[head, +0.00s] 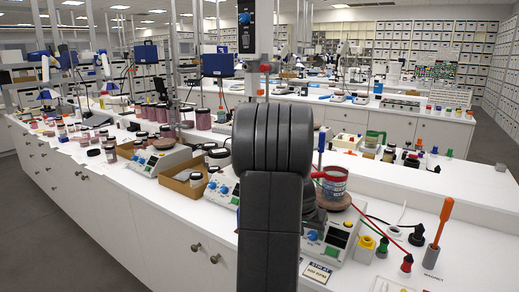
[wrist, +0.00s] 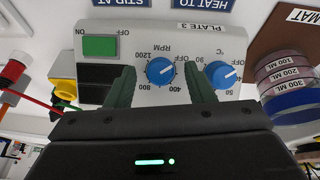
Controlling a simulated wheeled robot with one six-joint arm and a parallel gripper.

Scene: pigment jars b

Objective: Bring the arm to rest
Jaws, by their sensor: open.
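My gripper (wrist: 162,76) is open in the wrist view, its two dark green fingers spread with nothing held. The fingers point at the front panel of a white hotplate stirrer (wrist: 192,50) labelled PLATE 3, seen upside down. A blue RPM knob (wrist: 160,70) shows between the fingers; I cannot tell if either finger touches it. A blue temperature knob (wrist: 220,74) lies just right of the right finger. A green switch (wrist: 100,46) is at the panel's left. In the head view my dark arm fills the middle and hides the gripper.
An orange-handled magnet tool (head: 440,225) stands at right. Dropper bottles (head: 406,264), cables and a cardboard tray (head: 180,185) crowd the white bench.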

